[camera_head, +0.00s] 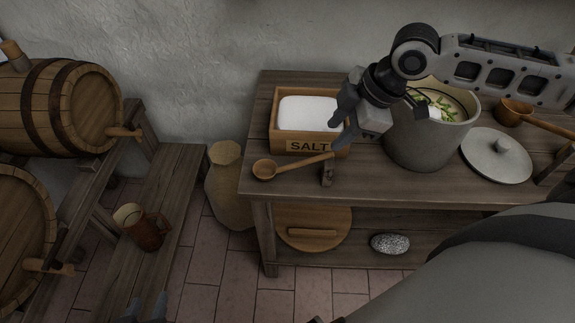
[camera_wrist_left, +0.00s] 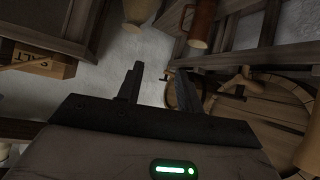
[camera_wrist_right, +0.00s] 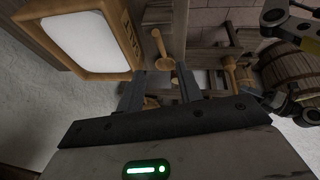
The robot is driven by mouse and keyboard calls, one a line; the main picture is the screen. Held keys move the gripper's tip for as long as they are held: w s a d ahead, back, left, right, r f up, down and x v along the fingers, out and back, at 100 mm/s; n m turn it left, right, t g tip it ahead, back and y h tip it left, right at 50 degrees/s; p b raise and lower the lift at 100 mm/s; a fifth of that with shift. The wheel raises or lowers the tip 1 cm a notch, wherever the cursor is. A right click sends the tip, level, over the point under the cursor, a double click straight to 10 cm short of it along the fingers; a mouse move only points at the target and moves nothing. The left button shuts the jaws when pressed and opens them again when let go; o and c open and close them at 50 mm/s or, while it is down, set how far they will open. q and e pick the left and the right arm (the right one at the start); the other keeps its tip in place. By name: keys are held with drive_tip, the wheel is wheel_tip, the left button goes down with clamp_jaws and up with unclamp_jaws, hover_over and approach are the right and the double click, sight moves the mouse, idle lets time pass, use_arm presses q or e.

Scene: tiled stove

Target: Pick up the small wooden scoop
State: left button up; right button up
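The small wooden scoop (camera_head: 285,167) lies by the front left edge of the table, in front of the salt box (camera_head: 308,147). Its round bowl faces left and its handle reaches right. My right gripper (camera_head: 337,132) is open above and right of the handle's end, pointing left. In the right wrist view the scoop (camera_wrist_right: 158,45) appears just beyond the gap between the open fingers (camera_wrist_right: 161,82). I cannot tell whether a finger touches the handle. My left gripper (camera_head: 146,309) is open and empty, low at the bottom left, away from the table.
A pot of soup (camera_head: 426,140), a grey lid (camera_head: 497,157) and a wooden ladle (camera_head: 515,112) stand right of the scoop. A small dark block (camera_head: 328,174) sits below the handle's end. Barrels (camera_head: 80,105), a bench (camera_head: 165,215) with a jug (camera_head: 140,228) and a sack (camera_head: 229,190) stand left.

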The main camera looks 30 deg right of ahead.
sight(308, 160)
drive_tip(key=x, duration=0.7)
drive_tip(key=shift+w+a+f+b, duration=0.15)
drive_tip(key=shift+w+f+b, duration=0.05)
drive_tip(key=shift+f+b, duration=0.15)
drive_tip(key=shift+a+x, duration=0.15)
drive_tip(key=shift+x, duration=1.25)
drive_tip(key=shift+a+x, duration=0.1)
drive_tip(key=shift+x, duration=1.25)
clamp_jaws()
